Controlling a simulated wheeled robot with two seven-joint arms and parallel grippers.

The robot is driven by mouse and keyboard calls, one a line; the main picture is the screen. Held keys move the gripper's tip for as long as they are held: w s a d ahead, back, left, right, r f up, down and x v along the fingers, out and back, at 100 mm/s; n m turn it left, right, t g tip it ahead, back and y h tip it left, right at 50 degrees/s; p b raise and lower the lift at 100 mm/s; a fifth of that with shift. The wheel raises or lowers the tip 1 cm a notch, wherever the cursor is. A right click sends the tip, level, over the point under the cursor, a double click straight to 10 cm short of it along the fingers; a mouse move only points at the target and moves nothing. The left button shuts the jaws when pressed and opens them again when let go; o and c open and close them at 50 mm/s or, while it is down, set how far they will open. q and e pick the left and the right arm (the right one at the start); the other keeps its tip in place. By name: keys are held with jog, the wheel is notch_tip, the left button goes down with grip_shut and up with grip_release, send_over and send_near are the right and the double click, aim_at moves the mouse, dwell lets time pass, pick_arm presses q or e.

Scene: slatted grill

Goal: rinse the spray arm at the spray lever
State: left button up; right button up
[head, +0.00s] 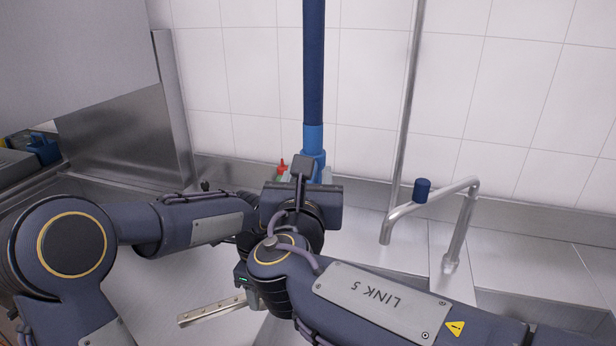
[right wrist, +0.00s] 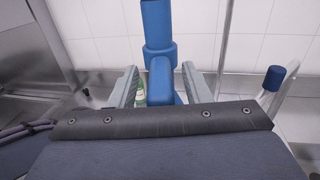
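The spray arm is a flat metal bar with holes (head: 212,311), low in the head view. My left gripper (head: 250,292) is at the bar's right end and appears shut on it. My right arm hides most of that gripper and the bar's far end. The spray lever is a blue upright piece (right wrist: 161,80) below a thick blue pipe, in the middle of the right wrist view. My right gripper (right wrist: 160,70) is open, with one grey finger on each side of the lever and gaps between. In the head view, the lever's upper part (head: 314,140) shows above my right wrist.
A tap with a blue knob (head: 422,190) stands to the right, beside a thin metal pipe (head: 405,110). A steel panel (head: 125,130) stands at left. A green bottle (right wrist: 141,93) is behind the lever. A sink basin edge shows at lower right.

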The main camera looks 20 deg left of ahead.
jog(key=v, duration=1.2)
dwell(0.8)
dwell(0.3)
jog(key=shift+c, duration=0.2)
